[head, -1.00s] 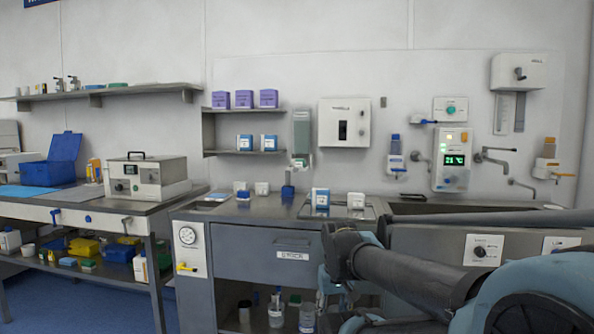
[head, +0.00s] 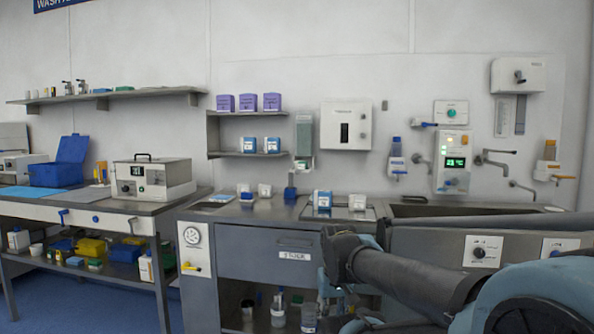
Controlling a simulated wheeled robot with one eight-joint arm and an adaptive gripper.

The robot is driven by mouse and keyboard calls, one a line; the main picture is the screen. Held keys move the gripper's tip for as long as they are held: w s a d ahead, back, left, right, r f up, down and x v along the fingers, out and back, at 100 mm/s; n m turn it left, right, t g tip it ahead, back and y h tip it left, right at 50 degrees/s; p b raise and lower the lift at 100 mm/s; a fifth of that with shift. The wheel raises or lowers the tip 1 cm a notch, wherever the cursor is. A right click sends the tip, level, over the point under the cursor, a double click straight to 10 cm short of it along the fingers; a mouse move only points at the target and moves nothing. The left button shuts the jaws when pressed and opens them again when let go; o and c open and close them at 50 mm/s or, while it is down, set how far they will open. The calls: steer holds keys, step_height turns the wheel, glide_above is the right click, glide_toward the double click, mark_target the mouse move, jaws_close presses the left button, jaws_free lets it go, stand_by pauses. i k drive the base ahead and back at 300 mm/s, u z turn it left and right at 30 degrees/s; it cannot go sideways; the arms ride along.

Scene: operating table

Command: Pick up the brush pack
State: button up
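No label reading brush pack is legible, so I cannot tell which pack it is. Small packs in view are three purple boxes (head: 248,103) on the upper wall shelf and two blue-and-white boxes (head: 260,146) on the shelf below. Another blue-and-white box (head: 322,200) stands on a tray on the steel counter, beside a white box (head: 357,202). Two more small white packs (head: 264,190) stand further back left. My arm reaches in from the lower right, in front of the counter. My gripper cannot be made out.
The steel counter (head: 258,213) has a drawer below and a sink (head: 440,210) at right, partly behind my arm. A side table at left bears a boxy device (head: 170,178) and a blue case (head: 60,172).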

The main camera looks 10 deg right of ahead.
mark_target(298, 165)
steer(key=k, duration=1)
steer(key=z, duration=0.3)
steer(key=i, duration=1.65)
steer(key=u, duration=0.4)
